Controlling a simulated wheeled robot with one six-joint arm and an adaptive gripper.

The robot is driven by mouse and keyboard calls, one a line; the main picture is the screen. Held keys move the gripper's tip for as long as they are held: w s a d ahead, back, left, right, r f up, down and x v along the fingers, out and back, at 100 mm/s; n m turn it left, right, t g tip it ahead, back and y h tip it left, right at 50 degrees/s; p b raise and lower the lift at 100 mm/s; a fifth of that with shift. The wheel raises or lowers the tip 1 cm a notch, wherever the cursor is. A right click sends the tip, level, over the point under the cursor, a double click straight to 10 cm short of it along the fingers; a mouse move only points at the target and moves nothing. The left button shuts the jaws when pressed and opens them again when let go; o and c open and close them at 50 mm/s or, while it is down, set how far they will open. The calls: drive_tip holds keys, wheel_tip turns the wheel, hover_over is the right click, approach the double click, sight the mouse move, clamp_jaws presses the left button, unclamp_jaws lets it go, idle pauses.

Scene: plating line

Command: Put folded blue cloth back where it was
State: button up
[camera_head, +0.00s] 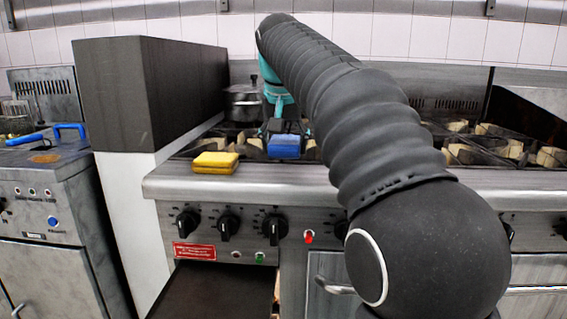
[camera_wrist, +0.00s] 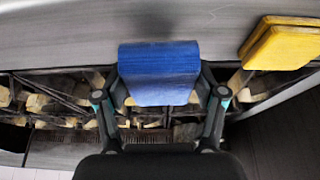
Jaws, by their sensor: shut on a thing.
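The folded blue cloth (camera_head: 284,146) shows in the head view at the front of the stove top, right of the yellow cloth. It is also in the wrist view (camera_wrist: 158,72), between the fingers of my gripper (camera_wrist: 160,88). The gripper is shut on the cloth, one finger at each side. In the head view my gripper (camera_head: 284,130) is just behind the cloth, partly hidden by it. I cannot tell whether the cloth touches the stove surface.
A folded yellow cloth (camera_head: 215,162) lies on the stove's steel front ledge (camera_head: 290,180). A dark pot (camera_head: 243,103) stands behind on the burners. A tall dark block (camera_head: 140,90) bounds the left side. Burner grates (camera_head: 500,145) extend to the right. A fryer (camera_head: 45,190) stands far left.

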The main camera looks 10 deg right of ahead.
sight(284, 174)
drive_tip(key=shift+f+b, duration=0.55)
drive_tip(key=shift+f, duration=1.45)
drive_tip(key=shift+f, duration=0.15)
drive_tip(key=o, duration=1.3)
drive_tip(key=p+v, duration=0.2)
drive_tip(key=v, duration=1)
drive_tip(key=s+f+n, duration=0.1)
drive_tip(key=s+f, duration=0.7)
drive_tip(key=f, duration=0.2)
drive_tip(key=s+d+f+n+t+y, duration=0.1)
drive_tip(key=s+f, duration=0.7)
drive_tip(key=f, duration=0.3)
drive_tip(key=s+f+n, duration=0.1)
drive_tip(key=s+f, duration=0.8)
drive_tip(key=f, duration=0.1)
drive_tip(key=shift+s+d+f+n, duration=0.1)
drive_tip(key=shift+d+f+n, duration=0.2)
drive_tip(key=shift+f, duration=0.1)
